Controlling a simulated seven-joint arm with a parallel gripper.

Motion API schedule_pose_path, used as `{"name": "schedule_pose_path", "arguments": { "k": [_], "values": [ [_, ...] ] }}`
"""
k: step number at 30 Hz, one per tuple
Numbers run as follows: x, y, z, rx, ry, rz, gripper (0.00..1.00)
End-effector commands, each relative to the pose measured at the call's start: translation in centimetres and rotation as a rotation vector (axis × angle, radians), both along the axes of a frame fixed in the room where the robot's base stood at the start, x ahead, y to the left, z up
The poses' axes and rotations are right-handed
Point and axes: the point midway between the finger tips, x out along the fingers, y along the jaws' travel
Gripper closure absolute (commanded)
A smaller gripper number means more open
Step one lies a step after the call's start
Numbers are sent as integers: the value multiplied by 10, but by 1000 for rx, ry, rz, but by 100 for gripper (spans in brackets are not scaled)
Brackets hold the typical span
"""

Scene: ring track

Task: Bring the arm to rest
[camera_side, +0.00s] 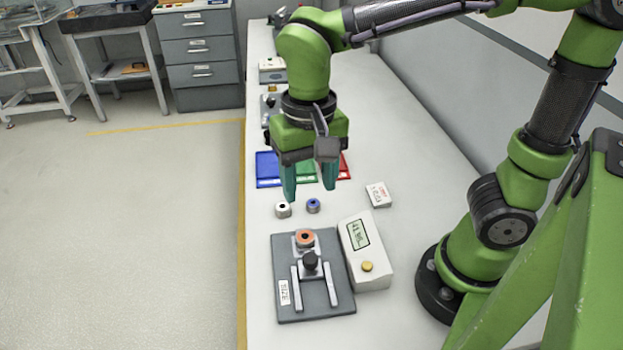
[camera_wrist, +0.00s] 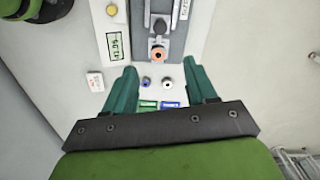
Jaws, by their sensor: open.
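My gripper (camera_side: 308,190) hangs over the white bench with its two teal fingers pointing down. The fingers are spread apart with nothing between them. In the wrist view my gripper (camera_wrist: 163,88) is likewise open, with the bench showing between its fingers. A white ring (camera_side: 283,210) and a blue ring (camera_side: 313,206) stand on the bench below and in front of the fingers. They also show in the wrist view, the white ring (camera_wrist: 167,83) beside the blue ring (camera_wrist: 146,82). An orange ring (camera_side: 305,238) sits on the grey fixture plate (camera_side: 335,297).
A white gauge box (camera_side: 372,278) with a display stands right of the plate. A small white labelled box (camera_side: 379,195) lies behind it. Blue (camera_side: 266,168), green (camera_side: 306,173) and red (camera_side: 344,168) mats lie behind my gripper. The bench's left edge drops to the floor.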

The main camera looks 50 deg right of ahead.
Motion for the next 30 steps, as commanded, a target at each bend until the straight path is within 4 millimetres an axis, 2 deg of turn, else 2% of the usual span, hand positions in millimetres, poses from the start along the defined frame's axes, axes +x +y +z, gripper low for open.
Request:
{"name": "schedule_pose_path", "arguments": {
  "k": [10,15,22,27,30],
  "values": [
    [1,0,1,1,-4,16,44],
    [1,1,-6,52,-62,186,44],
    [-4,-44,9,153,-351,306,44],
    [-12,-80,22,143,-554,263,44],
    [-17,-93,27,134,-613,207,44]
  ]
}}
